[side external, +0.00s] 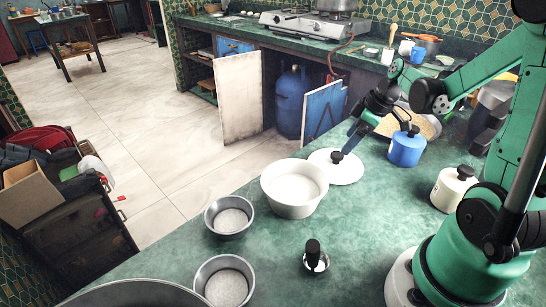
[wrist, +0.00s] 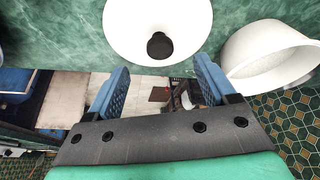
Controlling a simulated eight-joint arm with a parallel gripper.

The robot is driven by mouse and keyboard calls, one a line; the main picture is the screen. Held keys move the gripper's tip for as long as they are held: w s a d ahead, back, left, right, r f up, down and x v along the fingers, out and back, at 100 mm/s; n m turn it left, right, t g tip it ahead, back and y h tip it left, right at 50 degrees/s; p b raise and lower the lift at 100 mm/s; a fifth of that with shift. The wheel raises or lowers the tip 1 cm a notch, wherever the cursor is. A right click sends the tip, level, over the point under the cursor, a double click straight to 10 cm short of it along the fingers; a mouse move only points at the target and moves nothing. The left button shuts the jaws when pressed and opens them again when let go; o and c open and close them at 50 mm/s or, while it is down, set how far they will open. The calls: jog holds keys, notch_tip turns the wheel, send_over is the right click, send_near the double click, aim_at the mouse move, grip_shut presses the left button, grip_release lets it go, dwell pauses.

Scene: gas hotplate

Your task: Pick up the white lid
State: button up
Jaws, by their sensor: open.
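The white lid (side external: 345,172) lies flat on the green counter, right behind the white pot. It is round with a black knob (side external: 336,157). In the wrist view the white lid (wrist: 157,18) is at the top centre, with its black knob (wrist: 160,46) just beyond the fingertips and between their lines. My gripper (side external: 357,133) is above the lid near the knob, and its blue fingers point down toward it. In the wrist view my gripper (wrist: 161,75) has its two blue fingers spread apart with nothing between them.
The white pot (side external: 294,188) stands beside the lid; it also shows at right in the wrist view (wrist: 270,55). Metal bowls (side external: 229,216) stand at front left. A blue canister (side external: 406,149), a white canister (side external: 453,190) and a black-handled item (side external: 314,257) stand on the counter.

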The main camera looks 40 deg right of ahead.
aim_at(338, 154)
jog(key=shift+x, duration=2.65)
grip_shut()
